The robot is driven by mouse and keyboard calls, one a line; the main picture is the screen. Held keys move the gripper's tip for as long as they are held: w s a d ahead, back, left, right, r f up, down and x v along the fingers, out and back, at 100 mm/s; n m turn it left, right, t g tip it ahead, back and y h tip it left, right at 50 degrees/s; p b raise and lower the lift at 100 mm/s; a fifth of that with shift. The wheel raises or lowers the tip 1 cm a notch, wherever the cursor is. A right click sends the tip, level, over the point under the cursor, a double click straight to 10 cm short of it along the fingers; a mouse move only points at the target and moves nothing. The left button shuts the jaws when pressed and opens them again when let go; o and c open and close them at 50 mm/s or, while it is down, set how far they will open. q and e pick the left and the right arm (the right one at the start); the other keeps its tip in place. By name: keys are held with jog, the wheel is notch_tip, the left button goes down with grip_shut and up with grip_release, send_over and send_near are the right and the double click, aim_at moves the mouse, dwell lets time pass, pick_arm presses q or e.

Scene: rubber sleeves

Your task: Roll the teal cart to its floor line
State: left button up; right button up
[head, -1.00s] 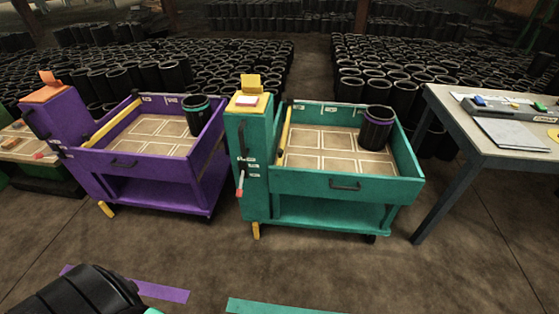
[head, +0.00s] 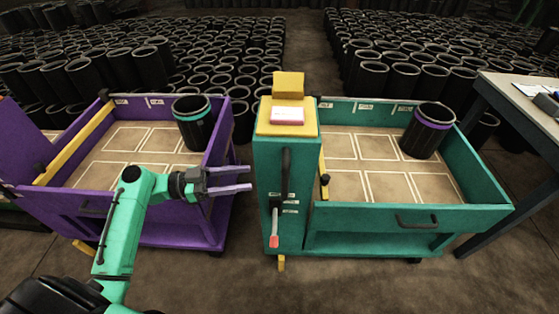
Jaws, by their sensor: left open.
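The teal cart (head: 375,222) stands right of centre in the head view. Its tall post (head: 286,165) at the left end carries a black upright handle (head: 285,172) and a red-tipped lever (head: 273,240). A black sleeve with a purple band (head: 426,131) stands in its tray's far right part. My left gripper (head: 248,178) is open and empty, its fingers pointing right, just left of the teal post. It appears in front of the purple cart's right wall. The teal floor line is out of view. My right gripper is not in view.
The purple cart (head: 190,232) stands close on the left, with a teal-banded black sleeve (head: 192,123) in it. A grey table (head: 515,95) is at the right. Rows of black sleeves fill the back. Bare floor (head: 350,288) lies in front.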

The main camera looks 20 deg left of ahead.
aim_at(298, 173)
pick_arm(q)
jog(key=p+x, duration=0.1)
jog(key=x, duration=0.3)
jog(key=p+x, duration=0.1)
jog(key=x, duration=0.4)
jog(key=p+x, duration=0.1)
jog(key=x, duration=0.4)
jog(key=shift+s+d+r, duration=0.1)
jog(key=shift+s+d, duration=0.1)
jog(key=shift+d, duration=0.15)
grip_shut()
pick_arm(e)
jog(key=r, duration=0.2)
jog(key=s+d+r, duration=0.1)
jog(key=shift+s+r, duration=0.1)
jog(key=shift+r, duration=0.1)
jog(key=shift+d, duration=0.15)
